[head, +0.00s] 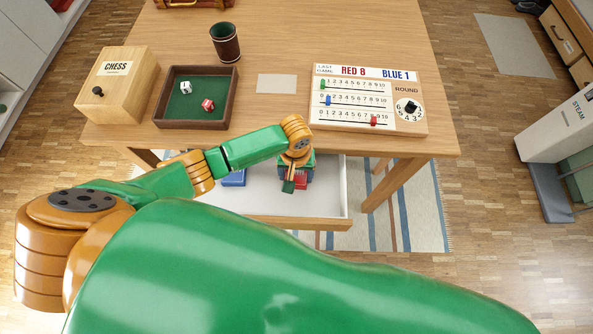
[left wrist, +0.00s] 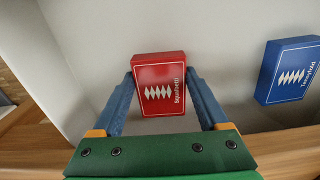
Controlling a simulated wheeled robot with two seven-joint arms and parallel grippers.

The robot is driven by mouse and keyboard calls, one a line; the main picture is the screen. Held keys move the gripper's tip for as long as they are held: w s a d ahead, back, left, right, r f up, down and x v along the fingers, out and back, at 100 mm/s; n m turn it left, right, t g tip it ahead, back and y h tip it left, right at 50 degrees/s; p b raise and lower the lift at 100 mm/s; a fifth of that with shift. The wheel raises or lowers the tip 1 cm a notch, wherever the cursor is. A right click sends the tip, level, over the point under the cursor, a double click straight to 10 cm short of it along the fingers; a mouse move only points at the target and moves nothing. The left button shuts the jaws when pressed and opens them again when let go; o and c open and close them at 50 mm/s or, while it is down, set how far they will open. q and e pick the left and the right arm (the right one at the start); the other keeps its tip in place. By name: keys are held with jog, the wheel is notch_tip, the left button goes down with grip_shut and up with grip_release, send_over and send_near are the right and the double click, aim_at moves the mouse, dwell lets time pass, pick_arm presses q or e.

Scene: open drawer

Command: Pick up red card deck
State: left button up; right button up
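The red card deck (left wrist: 160,88) lies label up in the open drawer, with white diamond shapes and lettering on it. In the head view only a bit of the red deck (head: 301,181) shows below my gripper. My left gripper (left wrist: 160,74) is open, with one blue finger on each side of the deck. The fingertips are very close to the deck's sides, and I cannot tell whether they touch it. The same gripper (head: 293,180) reaches down into the drawer in the head view. My right gripper is not in view.
A blue card deck (left wrist: 289,72) lies right of the red one in the wrist view. The drawer (head: 331,190) has pale walls close around my gripper. On the table (head: 275,45) stand a chess box (head: 117,84), a dice tray (head: 232,99) and a scoreboard (head: 368,100).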

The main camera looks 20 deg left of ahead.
pick_arm(q)
jog(key=c, duration=0.4)
